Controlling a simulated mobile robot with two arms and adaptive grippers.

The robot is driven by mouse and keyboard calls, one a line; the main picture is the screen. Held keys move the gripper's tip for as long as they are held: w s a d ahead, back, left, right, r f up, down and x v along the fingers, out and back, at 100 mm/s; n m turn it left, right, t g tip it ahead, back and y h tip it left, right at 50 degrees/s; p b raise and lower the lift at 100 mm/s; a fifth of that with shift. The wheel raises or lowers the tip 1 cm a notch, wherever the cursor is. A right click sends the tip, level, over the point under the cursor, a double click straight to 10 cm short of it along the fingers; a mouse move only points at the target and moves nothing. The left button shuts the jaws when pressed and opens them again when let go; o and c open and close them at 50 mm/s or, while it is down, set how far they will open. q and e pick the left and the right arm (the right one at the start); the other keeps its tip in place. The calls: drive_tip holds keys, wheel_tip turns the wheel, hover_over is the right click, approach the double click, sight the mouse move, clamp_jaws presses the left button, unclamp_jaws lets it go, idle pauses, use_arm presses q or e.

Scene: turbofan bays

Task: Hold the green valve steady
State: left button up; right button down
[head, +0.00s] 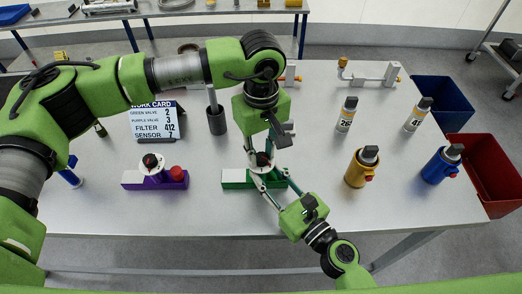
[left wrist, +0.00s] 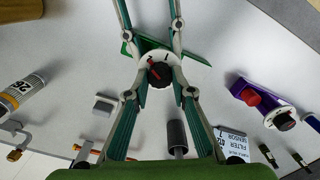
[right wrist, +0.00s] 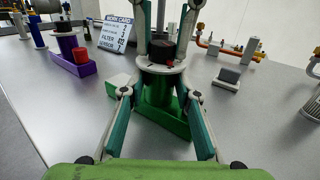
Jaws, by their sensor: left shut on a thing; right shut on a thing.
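The green valve (head: 235,178) stands upright on the table, with a green base, a white dial and a black knob with a red mark. The dial shows in the left wrist view (left wrist: 160,58) and the green base in the right wrist view (right wrist: 165,120). My left gripper (head: 264,158) comes down from above and is shut on the valve's top, around the knob. My right gripper (right wrist: 160,82) comes from the front side and is shut on the valve's body, below the dial. The fingers partly hide the knob and neck.
The purple valve (head: 150,180) stands to the left. The work card (head: 155,122) and a dark cylinder (head: 216,121) are behind. Yellow (head: 358,170) and blue (head: 437,166) bottles stand right, with two white bottles behind them. Red (head: 487,172) and blue (head: 446,105) bins lie beyond the table edge.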

sight(261, 155)
use_arm(q)
drive_tip(key=shift+w, duration=0.1)
idle(0.3)
drive_tip(key=o, duration=1.1)
drive_tip(key=shift+o, duration=0.2)
drive_tip(key=shift+r, duration=0.15)
wheel_tip(261, 155, up, 12)
use_arm(e)
drive_tip(key=c, duration=1.5)
unclamp_jaws()
drive_tip(key=shift+o, duration=0.2)
